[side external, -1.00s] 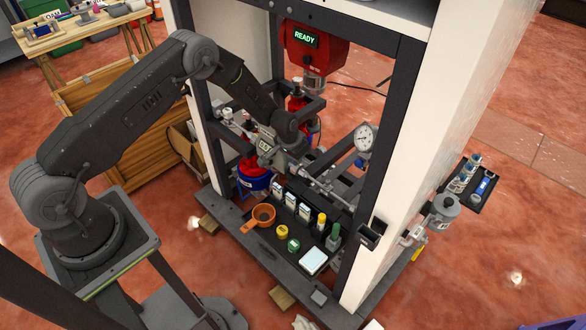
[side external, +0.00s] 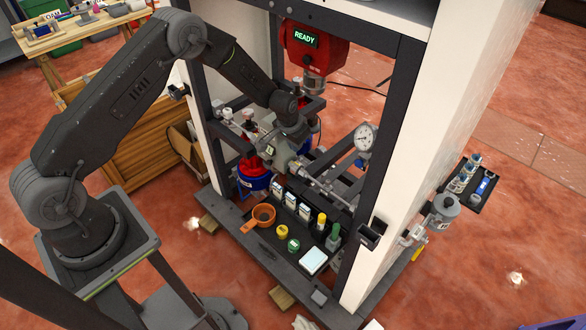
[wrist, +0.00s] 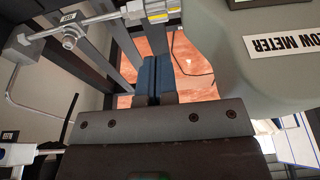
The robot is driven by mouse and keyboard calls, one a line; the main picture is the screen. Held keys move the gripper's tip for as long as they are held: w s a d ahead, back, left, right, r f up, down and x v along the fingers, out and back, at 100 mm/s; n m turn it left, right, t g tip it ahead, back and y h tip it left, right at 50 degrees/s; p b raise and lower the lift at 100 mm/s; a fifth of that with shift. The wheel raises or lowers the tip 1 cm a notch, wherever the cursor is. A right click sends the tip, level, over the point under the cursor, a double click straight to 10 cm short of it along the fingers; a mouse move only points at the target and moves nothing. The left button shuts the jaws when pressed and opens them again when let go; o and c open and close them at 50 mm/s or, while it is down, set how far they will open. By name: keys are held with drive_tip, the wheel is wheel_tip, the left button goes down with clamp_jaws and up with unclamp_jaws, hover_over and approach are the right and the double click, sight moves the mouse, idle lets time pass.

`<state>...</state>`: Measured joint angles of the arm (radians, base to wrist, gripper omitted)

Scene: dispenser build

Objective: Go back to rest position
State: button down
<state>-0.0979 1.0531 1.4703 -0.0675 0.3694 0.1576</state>
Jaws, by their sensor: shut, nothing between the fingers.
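In the wrist view my gripper (wrist: 159,78) has its two blue-grey fingers pressed together with nothing between them. In the side external view my arm reaches into the dark-framed dispenser, and my wrist is just above and behind the grey flow meter (side external: 275,150). The fingertips are hidden there. In the wrist view the flow meter (wrist: 240,75), with a label partly reading "LOW METER", fills the right side close to my fingers. I cannot tell whether anything touches it.
Pipes and a valve (wrist: 70,32) run left of my fingers. The red dispenser head (side external: 316,50) reads READY above. A gauge (side external: 364,137) stands right of my wrist, beside a dark post (side external: 385,150).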

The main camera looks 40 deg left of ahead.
drive_tip(key=s+d+r+n+t, duration=0.15)
drive_tip(key=s+r, duration=0.25)
drive_tip(key=r, duration=0.4)
drive_tip(key=s+d+r, duration=0.2)
drive_tip(key=s+r, duration=0.1)
drive_tip(key=r, duration=0.6)
drive_tip(key=s+d+r+n, duration=0.1)
drive_tip(key=s+r, duration=0.3)
drive_tip(key=r, duration=0.4)
drive_tip(key=s+r, duration=0.3)
drive_tip(key=s, duration=0.4)
drive_tip(key=s+r+m+t, duration=0.1)
drive_tip(key=s+r, duration=0.2)
drive_tip(key=s, duration=0.5)
drive_tip(key=s+r+m, duration=0.1)
drive_tip(key=s+r, duration=0.2)
drive_tip(key=s, duration=0.5)
drive_tip(key=shift+s+d+r, duration=0.25)
drive_tip(key=shift+r, duration=0.1)
drive_tip(key=c, duration=1.8)
unclamp_jaws()
drive_tip(key=shift+m, duration=0.25)
